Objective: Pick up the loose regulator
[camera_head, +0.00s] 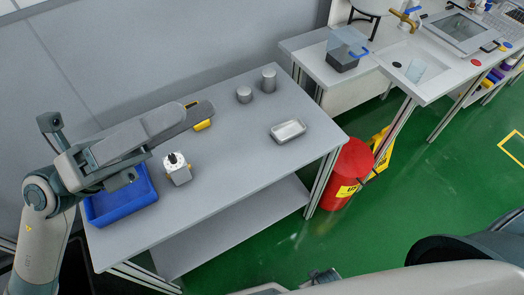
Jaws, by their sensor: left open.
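My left gripper (165,143) is open and reaches over the table from the left. It is above and to the left of the regulator and appears apart from it, with nothing visible in its jaws. A yellow part (203,125) shows beside the far end of the gripper, mostly hidden. My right gripper (322,277) seems to show only in part at the bottom edge, and its jaws cannot be made out.
The blue bin (122,213) stands at the table's left end, partly under my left arm. Two grey cylinders (269,80) (244,94) and a metal tray (288,131) are farther right. The table's front middle is clear. A red drum (345,175) stands beyond its right end.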

